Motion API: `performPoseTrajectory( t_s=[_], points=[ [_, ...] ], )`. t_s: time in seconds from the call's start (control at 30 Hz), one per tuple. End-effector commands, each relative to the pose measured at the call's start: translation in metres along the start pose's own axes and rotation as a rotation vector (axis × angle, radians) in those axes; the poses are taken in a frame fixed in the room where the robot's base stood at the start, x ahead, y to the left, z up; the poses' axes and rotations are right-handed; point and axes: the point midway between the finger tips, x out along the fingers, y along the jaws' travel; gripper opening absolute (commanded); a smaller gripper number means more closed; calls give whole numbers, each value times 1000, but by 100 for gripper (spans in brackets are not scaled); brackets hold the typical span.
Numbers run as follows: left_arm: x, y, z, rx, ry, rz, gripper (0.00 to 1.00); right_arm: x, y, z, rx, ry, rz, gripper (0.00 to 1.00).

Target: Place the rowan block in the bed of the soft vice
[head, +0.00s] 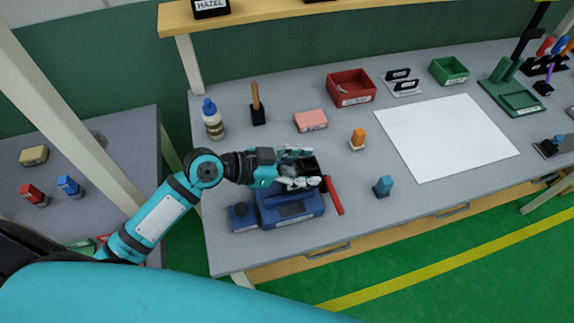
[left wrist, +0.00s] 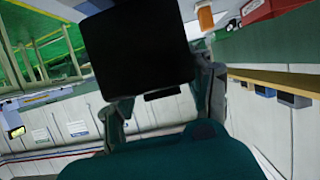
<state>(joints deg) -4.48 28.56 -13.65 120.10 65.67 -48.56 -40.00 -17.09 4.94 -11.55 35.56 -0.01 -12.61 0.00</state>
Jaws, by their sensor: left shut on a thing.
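My left gripper (head: 300,168) is shut on a dark, nearly black block (head: 311,166). In the left wrist view the block (left wrist: 135,50) shows as a large black square face between the fingers. I can read no name on it, so I cannot confirm that it is the rowan block. The blue soft vice (head: 290,209) sits at the bench's front left edge, with a red handle (head: 333,196) on its right. The gripper and block are over the back part of the vice and seem apart from it. The arm partly hides the vice. My right gripper is not in view.
A pink block (head: 311,121), an orange-topped item (head: 357,138) and a blue item (head: 383,187) stand nearby. A bottle (head: 212,120) and a wooden-handled tool (head: 257,105) stand behind the arm. A white sheet (head: 445,137) covers the bench's middle. A red bin (head: 351,88) is behind.

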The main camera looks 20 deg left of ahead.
Motion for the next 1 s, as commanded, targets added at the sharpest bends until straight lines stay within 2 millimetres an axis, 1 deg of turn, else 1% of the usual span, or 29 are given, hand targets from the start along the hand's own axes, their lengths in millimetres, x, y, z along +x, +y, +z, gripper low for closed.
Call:
performPoseTrajectory(
  t_s=[0.03, 0.1, 0.27, 0.37, 0.5, 0.6, 0.83, 0.93, 0.97, 1.0],
  points=[
    [-8, -9, 3, -3, -3, -3, 15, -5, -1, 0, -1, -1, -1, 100],
    [-16, -18, 7, -3, -1, -2, 15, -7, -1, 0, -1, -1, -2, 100],
    [-24, -29, 13, -1, 2, 0, 15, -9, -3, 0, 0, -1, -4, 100],
    [-23, -30, 20, -4, 2, 1, 15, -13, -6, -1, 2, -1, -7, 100],
    [-15, -30, 38, -6, 1, 1, 15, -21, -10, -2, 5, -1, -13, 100],
    [-12, -30, 45, -3, 1, 0, 15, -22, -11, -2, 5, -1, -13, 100],
    [-12, -30, 47, 1, 1, 0, 15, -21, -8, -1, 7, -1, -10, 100],
    [-10, -30, 50, 1, 1, 0, 15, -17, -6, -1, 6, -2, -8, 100],
    [-11, -30, 49, 0, 0, 0, 55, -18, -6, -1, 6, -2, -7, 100],
    [-11, -30, 48, 0, 0, 0, 60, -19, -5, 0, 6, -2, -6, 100]
  ],
)
